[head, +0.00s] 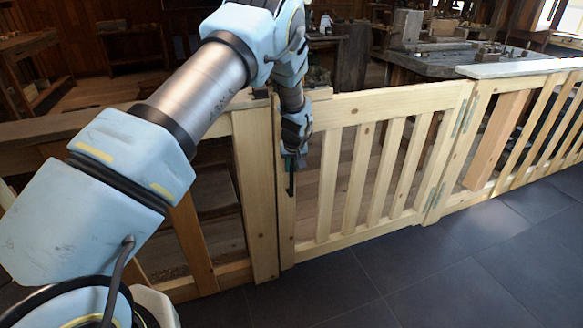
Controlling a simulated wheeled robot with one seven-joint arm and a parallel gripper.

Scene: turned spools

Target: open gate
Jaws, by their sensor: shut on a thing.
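The gate (385,103) is a pale wooden frame with several upright slats, in the middle of the head view. Metal hinges (434,198) join its right side to the fence. Its left upright stands close beside a wooden post (254,190), with only a narrow dark line between them. The gate looks about in line with the fence. A dark upright handle (291,187) is on the gate's left upright. My gripper (292,160) reaches down over the gate's left end and is shut on the handle. The fingertips are small and partly hidden.
The slatted fence (535,120) runs on to the right, with a pale board (515,68) on top. Dark tiled floor (430,270) in front of the gate is clear. Behind stand a workbench (440,60) and wooden racks (25,45).

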